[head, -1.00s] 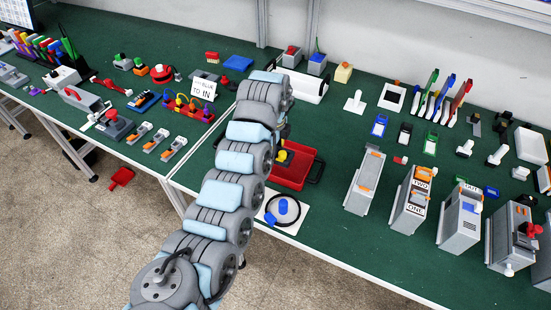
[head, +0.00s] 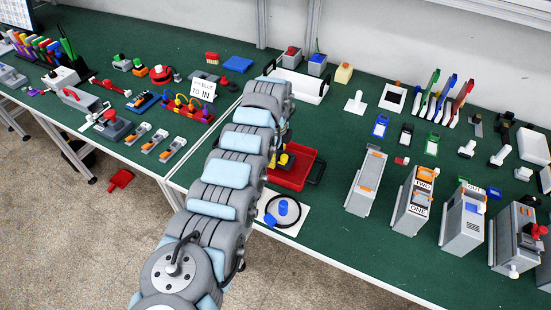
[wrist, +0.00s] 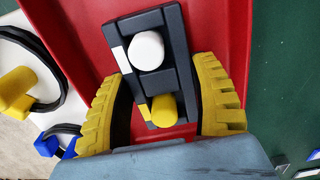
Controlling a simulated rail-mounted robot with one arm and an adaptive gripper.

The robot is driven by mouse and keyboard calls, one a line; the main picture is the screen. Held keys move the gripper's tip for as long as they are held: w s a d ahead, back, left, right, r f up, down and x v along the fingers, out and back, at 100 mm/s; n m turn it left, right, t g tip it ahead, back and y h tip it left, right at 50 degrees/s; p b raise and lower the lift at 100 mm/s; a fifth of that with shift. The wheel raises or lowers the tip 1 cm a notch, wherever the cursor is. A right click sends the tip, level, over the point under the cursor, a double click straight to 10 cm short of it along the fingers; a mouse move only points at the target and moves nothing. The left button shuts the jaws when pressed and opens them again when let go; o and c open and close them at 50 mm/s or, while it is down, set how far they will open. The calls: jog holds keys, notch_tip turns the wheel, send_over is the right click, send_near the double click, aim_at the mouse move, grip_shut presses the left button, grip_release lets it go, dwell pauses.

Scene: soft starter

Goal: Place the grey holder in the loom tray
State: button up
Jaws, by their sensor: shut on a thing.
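The grey holder (wrist: 182,62) is a dark grey block with a white round knob and a yellow knob, seen in the wrist view. My gripper (wrist: 162,78) has its yellow ribbed fingers on either side of it and is shut on it. The holder is over the red tray (wrist: 85,28); I cannot tell whether it touches the tray floor. In the head view, my arm hides most of the gripper, and the red tray (head: 308,157) shows to its right. I cannot tell by a label which tray is the loom tray.
A white board (head: 297,222) with a black ring and blue parts lies in front of the red tray. A white tray (head: 312,88) with black ends stands behind. Grey boxes (head: 366,184) stand to the right. Green tabletop is free between them and the red tray.

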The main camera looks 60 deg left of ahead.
jog(key=shift+d+f, duration=0.1)
jog(key=shift+f, duration=0.6)
jog(key=shift+r, duration=0.1)
jog(key=o, duration=1.2)
jog(key=shift+o, duration=0.2)
notch_tip(320, 180, up, 12)
jog(key=p, duration=0.1)
jog(key=shift+p, duration=0.35)
